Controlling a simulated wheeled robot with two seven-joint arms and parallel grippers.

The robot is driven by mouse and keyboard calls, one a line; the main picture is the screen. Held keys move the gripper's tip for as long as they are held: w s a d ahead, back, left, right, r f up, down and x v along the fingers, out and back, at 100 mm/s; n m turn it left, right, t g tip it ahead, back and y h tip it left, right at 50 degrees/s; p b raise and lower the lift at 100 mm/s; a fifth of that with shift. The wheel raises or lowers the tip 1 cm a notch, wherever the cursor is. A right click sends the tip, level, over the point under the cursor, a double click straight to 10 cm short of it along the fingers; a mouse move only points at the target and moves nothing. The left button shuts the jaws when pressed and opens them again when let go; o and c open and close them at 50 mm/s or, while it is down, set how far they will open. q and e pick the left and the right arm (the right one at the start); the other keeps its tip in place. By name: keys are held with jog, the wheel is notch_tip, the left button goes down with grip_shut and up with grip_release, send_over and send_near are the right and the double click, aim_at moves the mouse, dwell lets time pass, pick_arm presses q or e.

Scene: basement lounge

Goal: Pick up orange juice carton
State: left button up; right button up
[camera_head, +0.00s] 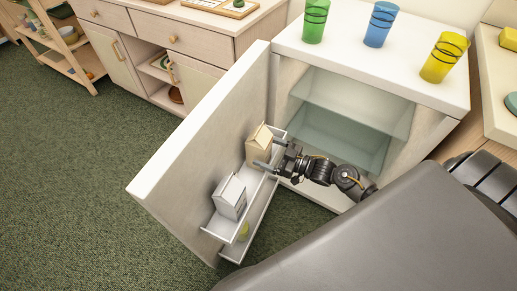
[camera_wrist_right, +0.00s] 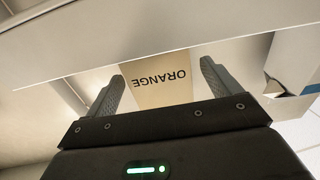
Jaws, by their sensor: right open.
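The orange juice carton (camera_head: 258,145) is beige with a gabled top and stands upright on the upper door shelf of the open fridge. In the right wrist view the carton (camera_wrist_right: 158,85) shows the word ORANGE, upside down, between my fingers. My right gripper (camera_head: 267,153) is open at the carton, with a finger towards either side of it. In the wrist view the gripper (camera_wrist_right: 161,80) shows a gap beside the carton, clearest on the right; contact cannot be told. The carton's lower part is partly hidden in the head view. My left gripper is not in view.
A white carton (camera_head: 230,197) stands on the same door shelf (camera_head: 218,229), nearer the door's outer edge. The fridge door (camera_head: 205,135) stands wide open. Green (camera_head: 315,20), blue (camera_head: 381,24) and yellow (camera_head: 444,58) cups stand on the fridge top. Carpet left of the door is clear.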

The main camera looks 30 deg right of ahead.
aim_at(259, 148)
jog(key=x, duration=0.3)
jog(key=shift+w+a, duration=0.15)
jog(key=shift+r, duration=0.1)
jog(key=c, duration=1.5)
